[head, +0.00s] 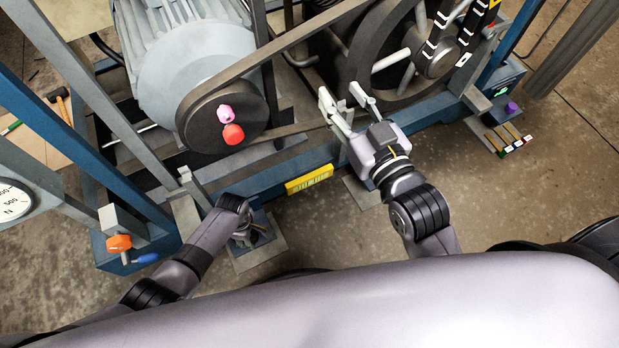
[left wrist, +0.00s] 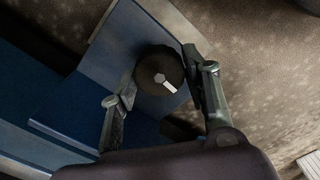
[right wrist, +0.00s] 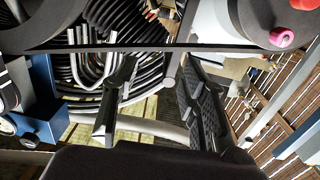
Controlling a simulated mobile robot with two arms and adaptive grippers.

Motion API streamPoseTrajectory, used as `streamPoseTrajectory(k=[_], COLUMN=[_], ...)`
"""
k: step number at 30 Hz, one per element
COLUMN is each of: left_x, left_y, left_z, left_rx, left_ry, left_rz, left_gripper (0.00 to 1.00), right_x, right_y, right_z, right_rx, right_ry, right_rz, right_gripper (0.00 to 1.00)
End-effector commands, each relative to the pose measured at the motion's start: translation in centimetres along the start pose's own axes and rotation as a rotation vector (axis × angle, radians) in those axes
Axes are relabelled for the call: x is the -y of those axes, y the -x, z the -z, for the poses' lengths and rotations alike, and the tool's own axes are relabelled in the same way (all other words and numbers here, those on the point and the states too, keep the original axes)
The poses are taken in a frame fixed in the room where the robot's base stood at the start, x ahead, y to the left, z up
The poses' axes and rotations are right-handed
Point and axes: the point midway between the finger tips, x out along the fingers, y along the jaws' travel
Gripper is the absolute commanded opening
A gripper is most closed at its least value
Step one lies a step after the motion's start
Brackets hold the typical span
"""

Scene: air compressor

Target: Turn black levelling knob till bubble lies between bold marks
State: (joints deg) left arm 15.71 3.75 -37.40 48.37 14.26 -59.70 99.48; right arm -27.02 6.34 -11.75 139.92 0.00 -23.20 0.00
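The black levelling knob (left wrist: 160,75) is round and has a white mark on its top. It sits by the blue frame in the left wrist view. My left gripper (left wrist: 160,68) has its two fingers apart on either side of the knob. The right-hand finger appears close to the knob's rim; I cannot tell whether either finger touches. In the head view my left gripper (head: 250,235) is partly hidden by its own wrist. A yellow level-like strip (head: 310,179) is on the blue beam; no bubble can be made out. My right gripper (head: 343,97) is open and empty near the belt and flywheel.
A motor pulley (head: 222,118) with pink and red knobs stands at the back left. A spoked flywheel (head: 410,60) is at the back right. An orange-handled valve (head: 118,242) and a dial gauge (head: 14,200) are at the left.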

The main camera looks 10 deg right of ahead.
Motion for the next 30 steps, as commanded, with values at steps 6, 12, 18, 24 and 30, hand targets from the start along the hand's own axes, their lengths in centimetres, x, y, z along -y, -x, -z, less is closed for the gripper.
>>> streamPoseTrajectory(k=[6, 12, 18, 24, 30], left_x=[0.0, 0.0, 0.0, 0.0, 0.0], left_y=[0.0, 0.0, 0.3, 0.8, 1.3], left_z=[0.0, -0.1, -0.1, -0.1, -0.1], left_rx=[0.000, 0.001, 0.002, 0.003, 0.003], left_ry=[-0.003, -0.004, -0.004, -0.005, -0.005], left_rz=[-0.001, -0.001, -0.001, -0.001, -0.001], left_gripper=[0.57, 0.57, 0.57, 0.57, 0.57], right_x=[0.0, 0.0, -0.1, -0.5, -0.8], right_y=[0.0, 0.0, 0.1, 0.7, 1.6], right_z=[0.1, 0.1, -0.8, -3.0, -5.2], right_rx=[-0.004, -0.005, 0.047, 0.172, 0.297], right_ry=[0.000, 0.000, 0.001, 0.002, 0.003], right_rz=[0.000, 0.001, -0.003, -0.010, -0.017], right_gripper=[0.40, 0.40, 0.40, 0.40, 0.40])
